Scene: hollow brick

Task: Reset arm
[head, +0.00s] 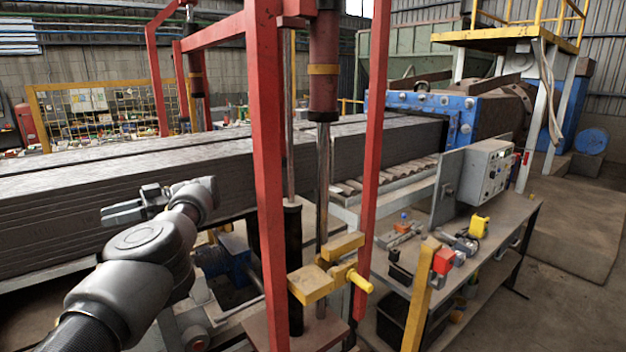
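My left arm comes in from the lower left, bent at the elbow. Its gripper (122,212) points left in front of the long dark grey block (60,222) on the conveyor. I see no object in the gripper. The fingers show side-on and small, so their gap is unclear. My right arm and gripper are out of view.
A red press frame (268,160) with yellow clamp blocks (312,284) stands right of my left arm. A workbench (516,226) at right holds a control box (487,170) and a yellow tool (479,226). The blue extruder (465,115) is behind. Open floor lies far right.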

